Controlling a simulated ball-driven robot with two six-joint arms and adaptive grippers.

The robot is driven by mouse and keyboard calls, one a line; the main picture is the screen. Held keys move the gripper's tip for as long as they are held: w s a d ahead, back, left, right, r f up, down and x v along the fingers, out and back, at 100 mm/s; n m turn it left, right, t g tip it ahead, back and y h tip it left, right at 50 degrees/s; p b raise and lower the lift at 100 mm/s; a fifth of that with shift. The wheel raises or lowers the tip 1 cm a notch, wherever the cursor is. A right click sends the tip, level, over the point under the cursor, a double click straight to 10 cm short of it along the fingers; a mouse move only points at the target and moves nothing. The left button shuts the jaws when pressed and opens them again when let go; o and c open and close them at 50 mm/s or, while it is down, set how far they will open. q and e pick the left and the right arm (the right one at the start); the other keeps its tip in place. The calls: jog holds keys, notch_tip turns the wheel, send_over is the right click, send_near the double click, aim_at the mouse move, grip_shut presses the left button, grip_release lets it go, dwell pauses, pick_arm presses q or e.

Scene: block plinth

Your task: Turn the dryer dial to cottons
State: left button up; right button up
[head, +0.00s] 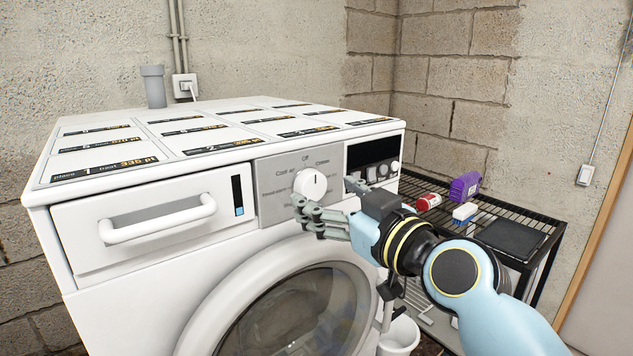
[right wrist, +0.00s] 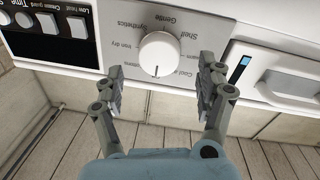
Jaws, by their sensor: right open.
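The white dryer dial (head: 310,183) sits on a grey panel at the top of the dryer front. Its mark points up, toward the label Off. The Cottons label (head: 322,163) is just right of Off, and Cool air is to the left. In the right wrist view the dial (right wrist: 160,53) appears upside down, its mark pointing down. My right gripper (head: 324,193) is open in front of the panel. In the right wrist view its fingers (right wrist: 160,80) stand apart on either side of the dial, short of it, with nothing between them. My left gripper is out of view.
The drawer handle (head: 157,219) sticks out left of the dial. A black display with buttons (head: 373,160) is to its right. The round door (head: 290,310) is below. A black wire shelf (head: 530,217) with bottles stands right of the dryer.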

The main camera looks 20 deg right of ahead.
aim_at(314, 188)
jog(key=shift+x, duration=1.9)
jog(key=c, duration=1.2)
